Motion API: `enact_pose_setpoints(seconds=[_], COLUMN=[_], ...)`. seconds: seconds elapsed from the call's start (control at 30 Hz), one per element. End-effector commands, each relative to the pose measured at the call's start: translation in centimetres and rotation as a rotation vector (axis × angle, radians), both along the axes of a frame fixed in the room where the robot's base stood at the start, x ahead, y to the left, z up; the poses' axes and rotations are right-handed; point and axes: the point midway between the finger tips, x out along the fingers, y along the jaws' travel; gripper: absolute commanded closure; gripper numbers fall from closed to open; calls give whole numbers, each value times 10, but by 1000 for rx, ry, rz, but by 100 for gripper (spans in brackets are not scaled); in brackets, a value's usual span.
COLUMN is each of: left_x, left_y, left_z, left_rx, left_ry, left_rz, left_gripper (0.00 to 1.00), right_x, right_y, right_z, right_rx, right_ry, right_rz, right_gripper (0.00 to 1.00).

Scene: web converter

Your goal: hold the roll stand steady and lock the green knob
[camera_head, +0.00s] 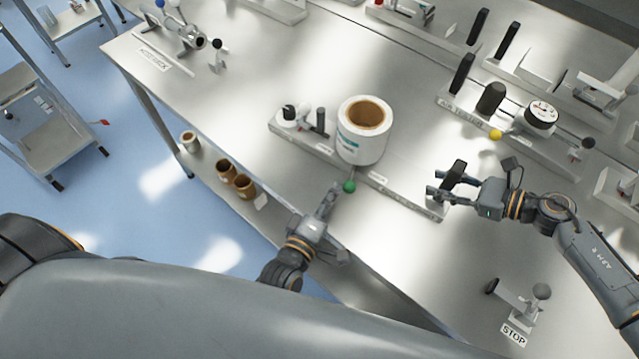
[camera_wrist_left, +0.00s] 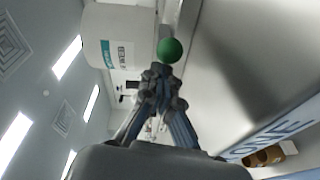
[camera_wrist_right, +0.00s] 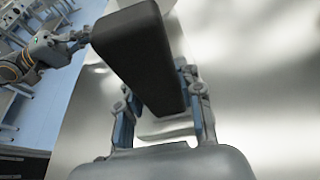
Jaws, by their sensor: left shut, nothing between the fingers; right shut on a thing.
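The roll stand (camera_head: 395,190) is a long grey base on the table, with a white roll (camera_head: 362,145) with a brown core upright on it. The green knob (camera_head: 349,186) sits at the stand's front edge below the roll; it also shows in the left wrist view (camera_wrist_left: 170,50). My left gripper (camera_head: 332,192) is shut and empty, its fingertips close to the knob; I cannot tell whether they touch. My right gripper (camera_head: 440,188) is shut on the black handle (camera_head: 454,174) at the stand's right end. The handle fills the middle of the right wrist view (camera_wrist_right: 150,60).
A tester with a dial (camera_head: 541,115) and yellow knob stands at the back right. A lever with a STOP label (camera_head: 515,335) is at the front right. Brown cores (camera_head: 243,185) lie on a lower shelf. The table is clear between the stand and the STOP lever.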

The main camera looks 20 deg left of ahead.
Motion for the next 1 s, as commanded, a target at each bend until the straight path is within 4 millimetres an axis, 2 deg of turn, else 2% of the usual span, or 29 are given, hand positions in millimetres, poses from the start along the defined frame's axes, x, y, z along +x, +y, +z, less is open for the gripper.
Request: enact_pose_setpoints(seconds=[0.03,0.4,1.0], left_x=[-2,-2,-1], left_y=[-9,-37,-43], left_z=[-2,-2,1], left_rx=[-4,-4,-4], left_ry=[5,3,-3], left_rz=[-4,-6,-5], left_gripper=[100,100,100], right_x=[-3,-3,-4], right_y=[-5,-5,-3], right_z=[-11,-11,-11], right_rx=[-19,-19,-17], right_ry=[9,10,10], right_rz=[-5,-4,1], right_gripper=[100,100,100])
